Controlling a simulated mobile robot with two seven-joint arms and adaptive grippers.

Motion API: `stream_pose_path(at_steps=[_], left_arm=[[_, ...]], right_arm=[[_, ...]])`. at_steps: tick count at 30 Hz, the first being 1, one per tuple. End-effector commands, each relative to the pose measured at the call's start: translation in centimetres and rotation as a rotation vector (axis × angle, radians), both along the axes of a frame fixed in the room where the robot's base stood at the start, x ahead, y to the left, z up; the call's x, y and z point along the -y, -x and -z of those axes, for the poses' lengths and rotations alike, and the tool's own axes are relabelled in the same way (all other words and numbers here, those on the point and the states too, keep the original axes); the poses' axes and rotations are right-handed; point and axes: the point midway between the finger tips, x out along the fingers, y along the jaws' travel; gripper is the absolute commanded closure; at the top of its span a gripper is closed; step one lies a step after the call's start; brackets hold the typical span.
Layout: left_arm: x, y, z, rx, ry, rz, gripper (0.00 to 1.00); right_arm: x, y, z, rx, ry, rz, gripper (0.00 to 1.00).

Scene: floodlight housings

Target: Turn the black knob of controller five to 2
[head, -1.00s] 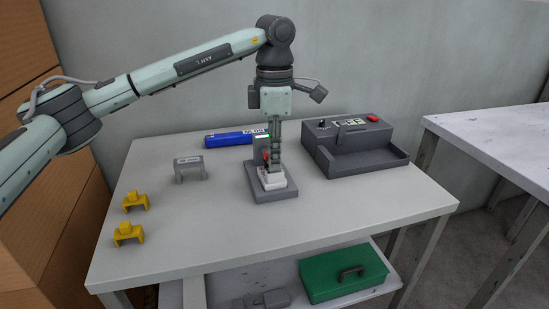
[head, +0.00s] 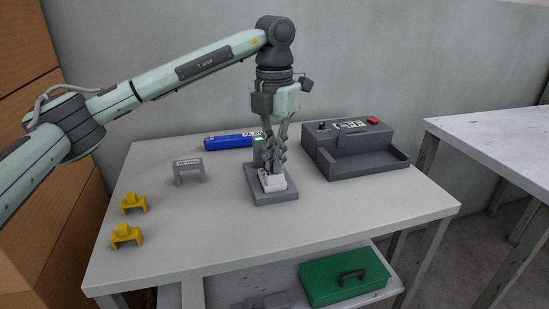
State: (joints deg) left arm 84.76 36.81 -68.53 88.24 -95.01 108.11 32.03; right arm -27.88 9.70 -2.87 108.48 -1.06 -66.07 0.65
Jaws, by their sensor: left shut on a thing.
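A white block-shaped unit (head: 273,182), which looks like the controller, sits on a grey base plate (head: 275,198) with a small upright post at its back. The post carries a small green-lit display (head: 259,141). My left gripper (head: 276,170) points straight down over the white unit, its fingers closed at the unit's top. It is shut on a small part there, apparently the black knob, which the fingers hide. The knob's setting and any number on the unit cannot be read. My right gripper is not in view.
A grey machine (head: 357,162) with a small black knob (head: 322,126) and a red button (head: 373,121) stands at right. A blue box (head: 228,140) lies behind. A grey bracket (head: 188,170) and two yellow clips (head: 133,203) are at left. The table's front is clear.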

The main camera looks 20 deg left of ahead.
Motion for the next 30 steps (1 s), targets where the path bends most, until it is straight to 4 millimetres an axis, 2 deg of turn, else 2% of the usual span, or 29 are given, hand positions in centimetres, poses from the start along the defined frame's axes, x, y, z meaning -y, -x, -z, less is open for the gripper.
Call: stream_pose_path(at_steps=[9,25,28,30], left_arm=[[0.01,0.0,0.0,0.0,0.0,-0.115,1.0],[0.01,0.0,-0.01,0.0,0.0,-0.136,1.0],[0.01,0.0,-0.01,0.0,0.0,-0.135,0.84],[0.01,0.0,-0.01,0.0,0.0,-0.135,0.84]], right_arm=[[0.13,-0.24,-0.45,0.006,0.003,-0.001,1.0],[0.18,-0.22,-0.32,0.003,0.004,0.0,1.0],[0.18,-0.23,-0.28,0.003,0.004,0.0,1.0],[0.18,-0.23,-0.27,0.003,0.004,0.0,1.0]])
